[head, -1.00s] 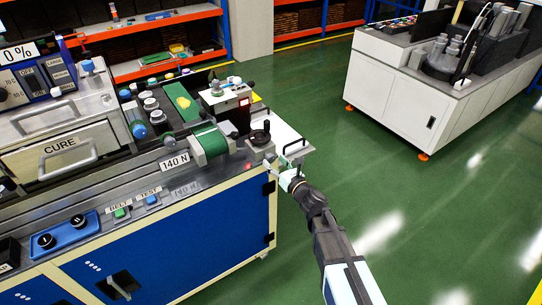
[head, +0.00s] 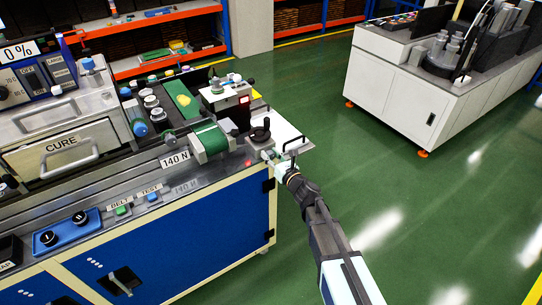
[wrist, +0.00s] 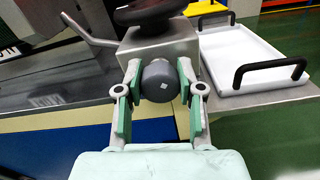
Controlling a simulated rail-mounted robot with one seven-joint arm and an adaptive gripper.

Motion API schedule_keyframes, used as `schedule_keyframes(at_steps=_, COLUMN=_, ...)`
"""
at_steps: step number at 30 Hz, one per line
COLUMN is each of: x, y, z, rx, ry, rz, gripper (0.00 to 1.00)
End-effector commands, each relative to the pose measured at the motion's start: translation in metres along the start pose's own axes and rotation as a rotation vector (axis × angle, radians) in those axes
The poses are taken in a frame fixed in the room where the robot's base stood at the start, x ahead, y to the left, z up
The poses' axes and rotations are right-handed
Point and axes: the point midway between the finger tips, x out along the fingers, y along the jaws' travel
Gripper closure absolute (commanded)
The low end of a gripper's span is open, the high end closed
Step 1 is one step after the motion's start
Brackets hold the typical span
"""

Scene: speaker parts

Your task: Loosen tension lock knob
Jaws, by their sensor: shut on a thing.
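The tension lock knob (wrist: 160,84), a dark grey round knob with a small light square mark on its face, sticks out of a grey metal block (wrist: 175,48). My gripper (wrist: 158,78) is shut on it, with one green-padded finger on each side. In the head view my gripper (head: 279,166) is at the right end of the machine, below and right of the black handwheel (head: 261,131). The knob is hard to make out there, being small and mostly covered by my gripper.
The handwheel sits just above the knob in the wrist view (wrist: 148,12). A white tray (wrist: 245,62) with black handles lies close on the right. A "140 N" sign (head: 175,161) stands left of the block. Open green floor (head: 350,150) lies to the right.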

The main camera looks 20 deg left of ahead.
Motion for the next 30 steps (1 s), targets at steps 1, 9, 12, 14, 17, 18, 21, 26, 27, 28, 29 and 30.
schedule_keyframes(at_steps=1, x=0.0003, y=0.0000, z=-0.0006, rx=-0.004, ry=-0.001, rz=0.001, gripper=0.97)
schedule_keyframes(at_steps=9, x=-0.0002, y=-0.0004, z=-0.0049, rx=-0.091, ry=-0.002, rz=0.000, gripper=0.98)
schedule_keyframes(at_steps=12, x=-0.0003, y=-0.0003, z=-0.0062, rx=-0.154, ry=-0.003, rz=0.001, gripper=0.98)
schedule_keyframes(at_steps=14, x=-0.0003, y=-0.0001, z=-0.0067, rx=-0.196, ry=-0.003, rz=0.001, gripper=0.98)
schedule_keyframes(at_steps=17, x=-0.0002, y=-0.0001, z=-0.0065, rx=-0.268, ry=-0.004, rz=0.000, gripper=0.97)
schedule_keyframes(at_steps=18, x=-0.0002, y=-0.0001, z=-0.0069, rx=-0.298, ry=-0.003, rz=0.000, gripper=0.97)
schedule_keyframes(at_steps=21, x=0.0000, y=0.0003, z=-0.0058, rx=-0.364, ry=-0.003, rz=0.000, gripper=0.98)
schedule_keyframes(at_steps=26, x=0.0003, y=0.0007, z=-0.0043, rx=-0.455, ry=-0.002, rz=0.001, gripper=0.98)
schedule_keyframes(at_steps=27, x=0.0003, y=0.0008, z=-0.0040, rx=-0.473, ry=-0.002, rz=0.001, gripper=0.98)
schedule_keyframes(at_steps=28, x=0.0003, y=0.0008, z=-0.0039, rx=-0.484, ry=-0.002, rz=0.000, gripper=0.98)
schedule_keyframes(at_steps=29, x=0.0004, y=0.0009, z=-0.0037, rx=-0.495, ry=-0.001, rz=0.000, gripper=0.98)
schedule_keyframes(at_steps=30, x=0.0004, y=0.0010, z=-0.0032, rx=-0.508, ry=-0.001, rz=0.000, gripper=0.98)
